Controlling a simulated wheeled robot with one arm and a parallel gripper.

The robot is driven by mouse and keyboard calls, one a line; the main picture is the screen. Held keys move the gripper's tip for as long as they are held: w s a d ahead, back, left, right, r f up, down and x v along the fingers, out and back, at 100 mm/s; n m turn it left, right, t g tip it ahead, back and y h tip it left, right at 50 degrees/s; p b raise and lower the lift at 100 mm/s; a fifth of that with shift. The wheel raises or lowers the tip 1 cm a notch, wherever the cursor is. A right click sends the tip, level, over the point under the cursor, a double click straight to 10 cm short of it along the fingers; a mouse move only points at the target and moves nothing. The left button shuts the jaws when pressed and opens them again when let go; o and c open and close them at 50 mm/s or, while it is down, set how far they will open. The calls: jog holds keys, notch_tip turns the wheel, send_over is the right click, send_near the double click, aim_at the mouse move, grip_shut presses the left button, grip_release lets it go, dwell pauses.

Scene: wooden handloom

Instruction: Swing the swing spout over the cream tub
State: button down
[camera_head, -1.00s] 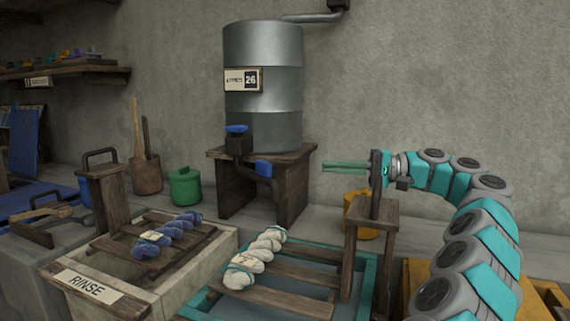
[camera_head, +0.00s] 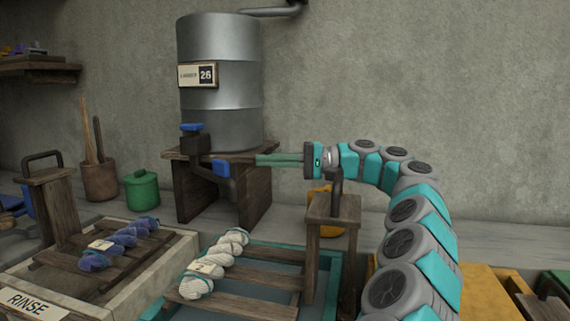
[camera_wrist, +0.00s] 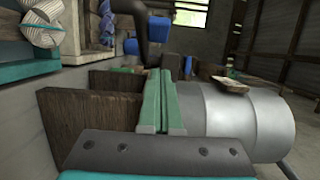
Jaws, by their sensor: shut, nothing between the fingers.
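The swing spout (camera_head: 204,172) is a dark bent pipe with a blue piece (camera_head: 222,168), below the tank's valve. It points toward the front right, near the stand's front edge. The wrist view shows a dark pipe and blue piece (camera_wrist: 158,30) beyond my fingertips. The pale cream tub (camera_head: 100,300) marked RINSE is at the lower left, holding slats and a blue-purple skein. My gripper (camera_head: 258,160) is shut and empty, its green fingers pointing left, right of the blue piece and apart from it. In the wrist view its fingers (camera_wrist: 163,75) lie together.
The metal tank (camera_head: 220,120) stands on a wooden stand (camera_head: 255,195) behind the tubs. A teal tub (camera_head: 334,265) with a white skein is right of the cream one. A wooden post (camera_head: 330,210) stands below my wrist. A green pot (camera_head: 141,192) is left of the stand.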

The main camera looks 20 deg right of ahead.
aim_at(214, 175)
jog(key=x, duration=0.3)
jog(key=shift+a, duration=0.3)
jog(key=shift+s+a, duration=0.4)
jog(key=shift+a, duration=0.45)
jog(key=shift+s+a, duration=0.35)
jog(key=shift+a, duration=0.5)
jog(key=shift+s+a+b, duration=0.3)
jog(key=shift+s+a, duration=0.2)
jog(key=shift+a, duration=0.3)
